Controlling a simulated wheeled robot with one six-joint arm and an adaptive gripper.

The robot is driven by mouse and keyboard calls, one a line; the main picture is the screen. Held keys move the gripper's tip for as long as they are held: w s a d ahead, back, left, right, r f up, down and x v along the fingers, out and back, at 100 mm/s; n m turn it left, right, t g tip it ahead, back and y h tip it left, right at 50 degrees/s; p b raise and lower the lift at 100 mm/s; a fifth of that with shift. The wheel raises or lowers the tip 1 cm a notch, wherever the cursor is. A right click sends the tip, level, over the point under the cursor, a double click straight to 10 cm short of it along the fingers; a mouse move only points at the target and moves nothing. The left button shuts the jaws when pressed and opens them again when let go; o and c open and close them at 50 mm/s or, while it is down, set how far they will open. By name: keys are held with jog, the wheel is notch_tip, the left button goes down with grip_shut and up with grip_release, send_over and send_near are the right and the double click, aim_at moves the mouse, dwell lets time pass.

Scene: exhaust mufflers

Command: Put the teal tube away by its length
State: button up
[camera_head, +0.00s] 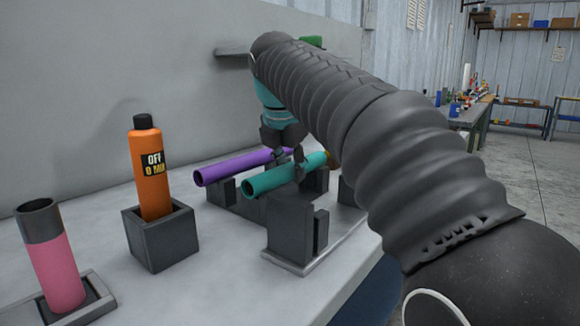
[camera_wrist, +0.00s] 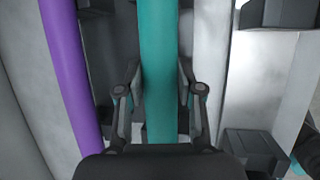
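The teal tube (camera_head: 272,179) lies level across dark holder blocks on the bench, its open end facing the front left. It fills the middle of the wrist view (camera_wrist: 159,70), running lengthwise away from my gripper (camera_wrist: 159,68). The two fingers stand one on each side of the tube, very near its walls. I cannot tell whether they press on it. In the head view my gripper (camera_head: 299,160) is over the tube, partly hidden by my arm. The tube's far end is hidden there.
A purple tube (camera_head: 238,167) lies beside the teal one on the left. A dark notched block (camera_head: 290,236) on a plate stands near the bench's front edge. An orange bottle (camera_head: 151,170) and a pink tube (camera_head: 52,262) stand in holders to the left.

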jog(key=o, duration=0.5)
